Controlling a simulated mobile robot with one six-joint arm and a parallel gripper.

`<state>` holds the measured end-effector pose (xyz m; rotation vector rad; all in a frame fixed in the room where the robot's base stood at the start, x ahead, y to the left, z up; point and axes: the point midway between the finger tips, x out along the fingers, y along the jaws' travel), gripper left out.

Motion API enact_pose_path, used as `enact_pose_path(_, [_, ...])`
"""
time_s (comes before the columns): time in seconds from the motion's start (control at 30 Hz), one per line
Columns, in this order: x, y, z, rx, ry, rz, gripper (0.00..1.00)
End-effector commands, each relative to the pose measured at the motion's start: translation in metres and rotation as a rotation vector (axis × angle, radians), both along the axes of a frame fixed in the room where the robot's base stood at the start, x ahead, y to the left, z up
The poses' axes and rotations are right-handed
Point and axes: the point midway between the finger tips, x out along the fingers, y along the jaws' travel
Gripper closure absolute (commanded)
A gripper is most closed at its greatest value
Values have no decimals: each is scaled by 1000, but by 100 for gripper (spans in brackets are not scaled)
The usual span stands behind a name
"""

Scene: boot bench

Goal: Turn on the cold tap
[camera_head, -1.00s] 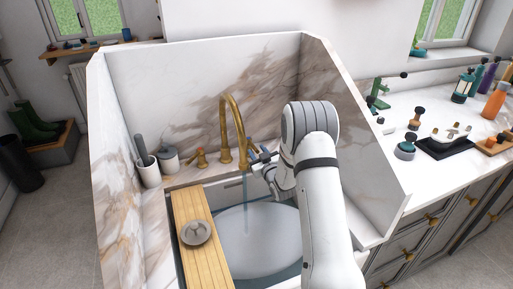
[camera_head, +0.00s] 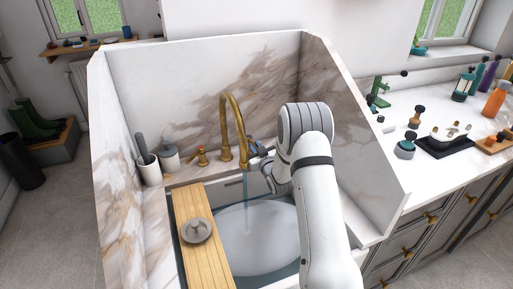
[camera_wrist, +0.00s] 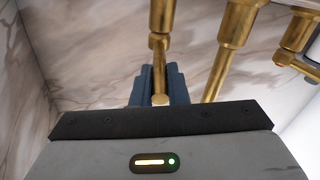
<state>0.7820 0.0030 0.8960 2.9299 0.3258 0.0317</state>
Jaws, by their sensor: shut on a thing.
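A brass tap with a tall curved spout (camera_head: 232,125) stands at the back of the sink. Its left handle (camera_head: 202,157) is in clear view, and the handle (camera_wrist: 159,99) on the right side is mostly hidden in the head view by my gripper (camera_head: 257,148). In the wrist view my gripper (camera_wrist: 158,86) has its dark blue fingers shut around this handle's brass lever, whose round end shows between them. A thin bluish stream of water (camera_head: 245,190) runs from the spout into the basin (camera_head: 250,240). I cannot see hot or cold marks.
Marble panels (camera_head: 190,80) close in the sink at the back and sides. A wooden board (camera_head: 190,215) with a grey lidded piece (camera_head: 196,231) lies across the left. A white cup (camera_head: 150,172) and grey jar (camera_head: 169,158) stand at back left.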

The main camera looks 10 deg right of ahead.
Motion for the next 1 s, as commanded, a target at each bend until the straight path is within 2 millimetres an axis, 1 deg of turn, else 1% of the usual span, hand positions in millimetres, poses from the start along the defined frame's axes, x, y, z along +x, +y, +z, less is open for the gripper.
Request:
enact_pose_path(0.47, [1, -3, -2, 1, -3, 20, 100])
enact_pose_path(0.63, [4, -11, -5, -1, -7, 106, 100])
enact_pose_path(1.0, [12, -28, -1, -1, -7, 342, 100])
